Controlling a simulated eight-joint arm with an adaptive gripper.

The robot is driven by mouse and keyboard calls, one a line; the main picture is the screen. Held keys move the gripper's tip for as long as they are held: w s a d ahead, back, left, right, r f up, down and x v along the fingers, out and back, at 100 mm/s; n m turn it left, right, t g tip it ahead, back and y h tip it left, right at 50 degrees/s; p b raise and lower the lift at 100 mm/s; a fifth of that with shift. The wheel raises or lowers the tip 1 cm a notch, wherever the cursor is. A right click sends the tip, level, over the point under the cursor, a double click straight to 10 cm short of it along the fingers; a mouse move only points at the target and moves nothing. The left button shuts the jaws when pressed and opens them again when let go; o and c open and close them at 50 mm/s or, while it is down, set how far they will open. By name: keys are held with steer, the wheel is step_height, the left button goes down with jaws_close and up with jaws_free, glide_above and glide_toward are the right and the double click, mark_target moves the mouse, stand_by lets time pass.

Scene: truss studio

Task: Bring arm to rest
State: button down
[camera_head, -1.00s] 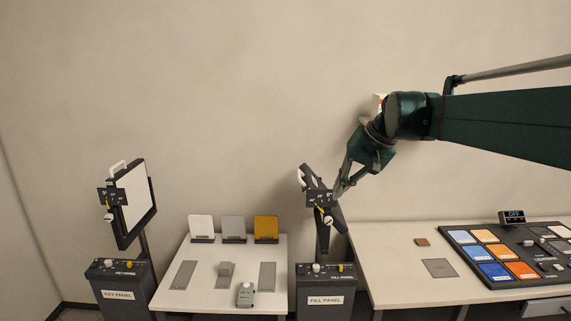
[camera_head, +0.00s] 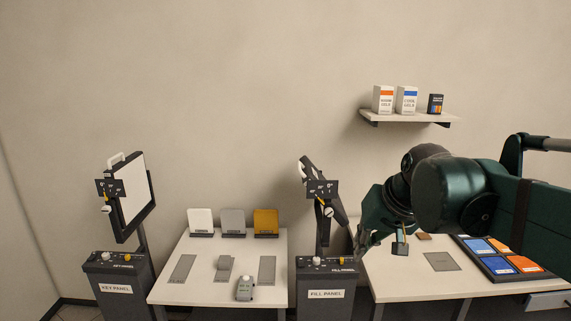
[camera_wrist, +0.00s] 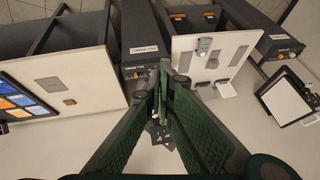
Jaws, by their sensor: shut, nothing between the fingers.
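My gripper (camera_wrist: 161,92) is shut and empty in the wrist view, its dark green fingers meeting at the tips. In the head view my arm (camera_head: 450,200) reaches in from the right edge, bent so the gripper (camera_head: 385,238) hangs low over the left part of the right table (camera_head: 400,283). It is to the right of the fill panel (camera_head: 325,292). The arm hides part of the dark board of coloured squares (camera_head: 503,264).
A wall shelf (camera_head: 410,117) with small boxes is above the gripper. The middle table (camera_head: 205,295) carries grey plates, a small grey device (camera_head: 245,288) and upright cards. The key panel (camera_head: 117,288) stands at the left. The wall between is bare.

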steer(key=s+d+f+t+h+b, duration=0.1)
steer(key=s+d+f+h+b, duration=0.1)
steer(key=s+f, duration=1.4)
steer(key=shift+s+d+f+n+t+b, duration=0.4)
steer(key=shift+d+b, duration=0.2)
steer(key=shift+b, duration=0.3)
steer(key=c, duration=3.1)
jaws_free()
steer(key=shift+c, duration=0.2)
